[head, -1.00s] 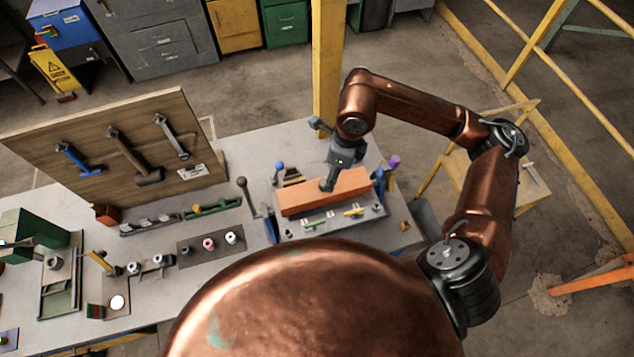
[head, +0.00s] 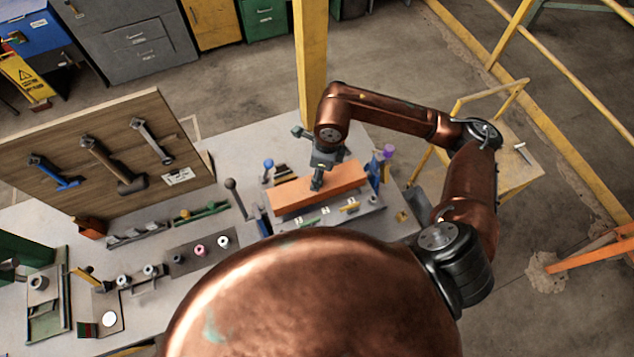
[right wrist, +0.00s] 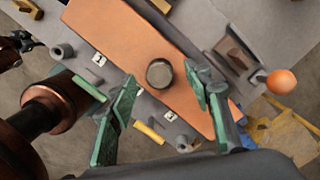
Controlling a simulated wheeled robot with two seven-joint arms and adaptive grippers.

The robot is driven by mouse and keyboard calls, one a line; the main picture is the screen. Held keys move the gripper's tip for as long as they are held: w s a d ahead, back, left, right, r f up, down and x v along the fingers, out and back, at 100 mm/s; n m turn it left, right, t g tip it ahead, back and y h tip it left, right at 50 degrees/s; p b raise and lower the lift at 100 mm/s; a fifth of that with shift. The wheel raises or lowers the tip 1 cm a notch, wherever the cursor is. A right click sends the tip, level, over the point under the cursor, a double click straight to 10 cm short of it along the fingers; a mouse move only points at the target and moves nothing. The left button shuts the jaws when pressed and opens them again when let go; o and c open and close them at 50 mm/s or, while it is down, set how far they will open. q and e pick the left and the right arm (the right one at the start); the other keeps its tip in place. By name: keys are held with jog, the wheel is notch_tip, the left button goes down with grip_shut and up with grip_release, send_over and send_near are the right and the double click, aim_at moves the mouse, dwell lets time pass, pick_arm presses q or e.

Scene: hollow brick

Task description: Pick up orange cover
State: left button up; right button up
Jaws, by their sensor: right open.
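The orange cover (head: 330,187) is a long flat-topped block lying on a grey fixture on the table. In the right wrist view the orange cover (right wrist: 130,45) runs diagonally, with a round dark knob (right wrist: 160,73) on its top. My right gripper (head: 317,186) is above the cover. In the right wrist view my right gripper (right wrist: 163,95) has its two green fingers spread apart, one on each side of the knob, with nothing held. I cannot tell whether the fingers touch the cover. My left gripper is not in view.
Lever knobs, blue (head: 268,164) and purple (head: 388,151), stand near the cover's ends. A wooden tool board (head: 100,160) stands at the left.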

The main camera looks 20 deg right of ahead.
jog(key=shift+f, duration=1.05)
grip_shut()
